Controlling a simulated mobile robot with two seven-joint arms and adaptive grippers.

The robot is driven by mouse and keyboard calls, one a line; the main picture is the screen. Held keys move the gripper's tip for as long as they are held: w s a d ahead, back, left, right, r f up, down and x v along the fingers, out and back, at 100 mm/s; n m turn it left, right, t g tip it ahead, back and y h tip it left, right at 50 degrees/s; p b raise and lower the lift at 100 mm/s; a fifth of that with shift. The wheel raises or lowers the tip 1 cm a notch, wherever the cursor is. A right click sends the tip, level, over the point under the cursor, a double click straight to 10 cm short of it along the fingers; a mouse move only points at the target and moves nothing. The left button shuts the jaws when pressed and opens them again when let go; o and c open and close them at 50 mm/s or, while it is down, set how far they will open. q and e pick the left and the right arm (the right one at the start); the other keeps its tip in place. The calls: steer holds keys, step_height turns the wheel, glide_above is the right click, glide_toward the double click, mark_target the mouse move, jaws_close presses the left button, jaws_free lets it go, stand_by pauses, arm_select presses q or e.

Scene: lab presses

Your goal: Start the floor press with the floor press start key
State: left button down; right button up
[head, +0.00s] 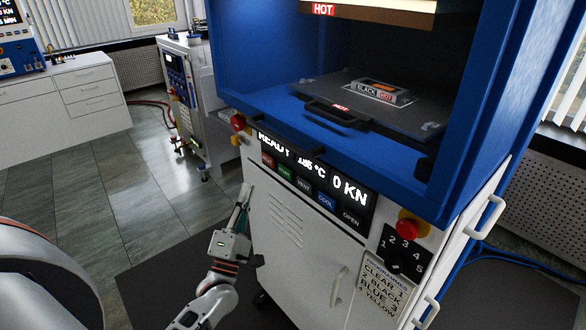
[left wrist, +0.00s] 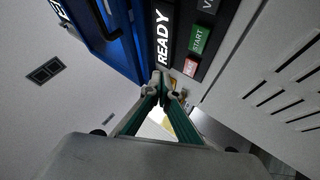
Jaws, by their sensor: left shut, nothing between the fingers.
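The floor press (head: 300,235) is a blue and white machine. Its panel reads READY, a partly covered temperature and 0 KN. The green start key (head: 285,172) sits in the key row under the display, between a red key (head: 267,160) and a VENT key (head: 303,184). In the left wrist view, the green START key (left wrist: 199,40) lies above and right of the fingertips. My left gripper (head: 245,190) is shut and empty, left of and below the key row, apart from the START key. My right gripper is not in view.
A black platen (head: 420,125) carries a mould marked BLACK and HOT (head: 378,90). Open floor (head: 90,210) lies to the left.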

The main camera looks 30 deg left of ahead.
mark_target(285, 171)
arm_select(q)
steer(key=shift+s, duration=0.1)
steer(key=w+d+b, duration=0.2)
steer(key=w+d, duration=0.1)
steer(key=w, duration=0.5)
steer(key=shift+d+b, duration=0.2)
steer(key=shift+b, duration=0.2)
steer(key=shift+w, duration=0.1)
stand_by(0.3)
stand_by(0.8)
steer(key=shift+w, duration=0.1)
steer(key=shift+w+d, duration=0.15)
steer(key=shift+w, duration=0.15)
